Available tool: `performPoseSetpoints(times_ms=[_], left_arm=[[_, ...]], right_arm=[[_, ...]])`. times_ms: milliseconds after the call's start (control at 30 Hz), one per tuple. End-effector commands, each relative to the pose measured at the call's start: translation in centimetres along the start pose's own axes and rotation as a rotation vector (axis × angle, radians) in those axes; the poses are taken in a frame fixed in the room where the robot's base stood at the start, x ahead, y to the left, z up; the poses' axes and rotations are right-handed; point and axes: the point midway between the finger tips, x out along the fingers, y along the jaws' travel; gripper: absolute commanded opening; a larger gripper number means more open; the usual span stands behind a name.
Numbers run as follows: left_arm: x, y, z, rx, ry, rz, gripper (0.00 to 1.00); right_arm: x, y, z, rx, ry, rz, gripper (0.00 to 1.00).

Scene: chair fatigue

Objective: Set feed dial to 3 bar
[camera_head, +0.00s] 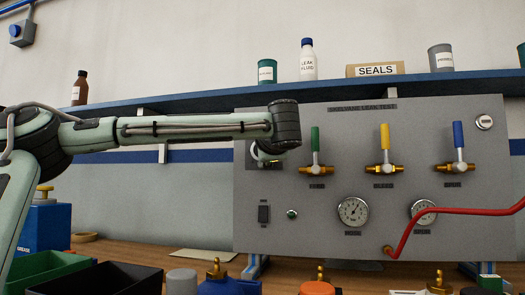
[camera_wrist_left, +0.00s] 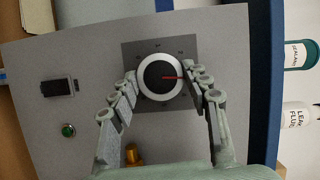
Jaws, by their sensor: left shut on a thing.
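The feed dial (camera_wrist_left: 152,92) is a round knob with a pale rim, a dark face and a red pointer, on a dark square plate (camera_wrist_left: 131,49) of the grey panel. In the left wrist view the pointer points right, toward the shelf side. The scale marks are too small to read. My left gripper (camera_wrist_left: 161,74) has one finger on each side of the dial and is shut on it. In the head view my left wrist covers most of the dial and the fingers. My right gripper is not in view.
The panel (camera_head: 330,190) carries green (camera_head: 315,140), yellow (camera_head: 384,138) and blue (camera_head: 458,135) valve levers, a pressure gauge (camera_head: 353,211) and a black switch (camera_head: 263,214). A red hose (camera_head: 450,211) crosses at lower right. Bottles and a SEALS box (camera_head: 375,70) stand on the shelf above.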

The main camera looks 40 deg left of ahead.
Motion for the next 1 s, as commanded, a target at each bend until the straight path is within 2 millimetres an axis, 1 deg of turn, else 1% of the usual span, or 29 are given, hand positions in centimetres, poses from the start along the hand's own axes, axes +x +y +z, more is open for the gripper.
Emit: performPoseSetpoints(times_ms=[300,767,800,933,1000], left_arm=[[0.01,-0.04,0.01,-0.086,0.000,0.036,0.18],[0.02,-0.04,0.01,-0.096,0.000,0.040,0.18],[0.02,-0.04,0.01,-0.096,0.000,0.040,0.51],[0.02,-0.04,0.01,-0.095,0.000,0.040,0.67],[0.02,-0.04,0.01,-0.095,0.000,0.040,0.68]], right_arm=[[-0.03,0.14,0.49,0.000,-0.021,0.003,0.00],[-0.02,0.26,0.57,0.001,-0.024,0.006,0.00],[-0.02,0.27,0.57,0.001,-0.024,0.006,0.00],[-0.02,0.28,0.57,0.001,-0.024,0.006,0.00],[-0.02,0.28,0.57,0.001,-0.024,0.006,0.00]])
